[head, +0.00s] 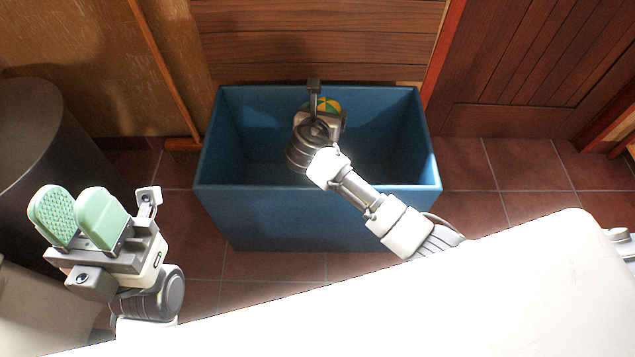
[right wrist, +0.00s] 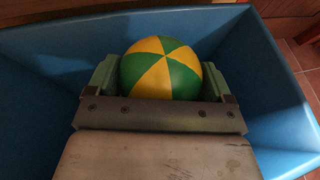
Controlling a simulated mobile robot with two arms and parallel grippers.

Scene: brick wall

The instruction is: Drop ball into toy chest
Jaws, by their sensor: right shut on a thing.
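The toy chest (head: 330,222) is a blue open box standing on the floor in the middle of the head view. Its blue wall (right wrist: 262,75) also surrounds the gripper in the right wrist view. The ball (right wrist: 160,68) has green and yellow segments and sits between the fingers of my right gripper (right wrist: 162,85), which is shut on it. In the head view the ball (head: 328,105) is mostly hidden behind my right wrist, over the chest opening. My left gripper (head: 80,218) has green pads, is empty and stands apart from the chest at the lower left, its fingers spread.
A dark round bin (head: 35,130) stands at the left. A wooden stick (head: 165,70) leans by the wall left of the chest. A wooden door (head: 540,55) is at the right. Tiled floor (head: 520,165) is clear right of the chest.

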